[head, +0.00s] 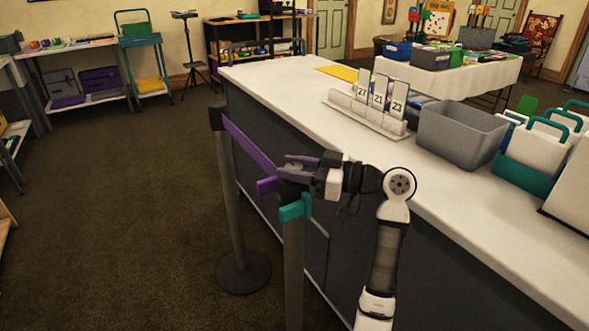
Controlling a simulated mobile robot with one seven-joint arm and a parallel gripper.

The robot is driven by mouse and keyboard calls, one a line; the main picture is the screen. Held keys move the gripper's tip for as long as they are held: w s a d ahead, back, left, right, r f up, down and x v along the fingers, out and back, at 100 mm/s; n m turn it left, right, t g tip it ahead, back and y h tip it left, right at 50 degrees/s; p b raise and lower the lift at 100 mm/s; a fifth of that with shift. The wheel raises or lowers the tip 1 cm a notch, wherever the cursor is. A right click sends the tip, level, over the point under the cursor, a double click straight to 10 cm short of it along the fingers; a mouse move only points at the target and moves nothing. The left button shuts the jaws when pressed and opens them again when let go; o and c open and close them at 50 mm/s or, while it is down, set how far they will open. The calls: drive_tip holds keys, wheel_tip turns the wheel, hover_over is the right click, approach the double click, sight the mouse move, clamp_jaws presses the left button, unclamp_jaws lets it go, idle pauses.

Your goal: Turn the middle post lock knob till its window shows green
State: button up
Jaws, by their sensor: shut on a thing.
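A grey post (293,265) stands in the lower middle of the head view, with a teal end piece (295,208) near its top. A purple belt (249,146) runs to its head from a second grey post (229,185) on the left. My gripper (291,167) reaches in from the right at the near post's head. Its fingers are shut on the lock knob there, which they mostly hide. I cannot make out the window or its colour. Only these two posts show, so the picture alone does not tell which is the middle one.
A long white-topped counter (290,92) runs just right of the posts, close behind my arm. On it stand a number-card rack (365,112), a grey bin (458,135) and white boxes with teal handles. The carpet (120,210) on the left is clear.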

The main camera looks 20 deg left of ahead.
drive_tip(key=shift+f, duration=0.1)
drive_tip(key=o, duration=1)
drive_tip(key=shift+a, duration=0.1)
drive_tip(key=shift+c, duration=0.2)
drive_tip(key=d, duration=0.7)
drive_tip(key=shift+w+d+b, duration=0.25)
drive_tip(key=shift+d+b, duration=0.05)
drive_tip(key=shift+b, duration=0.1)
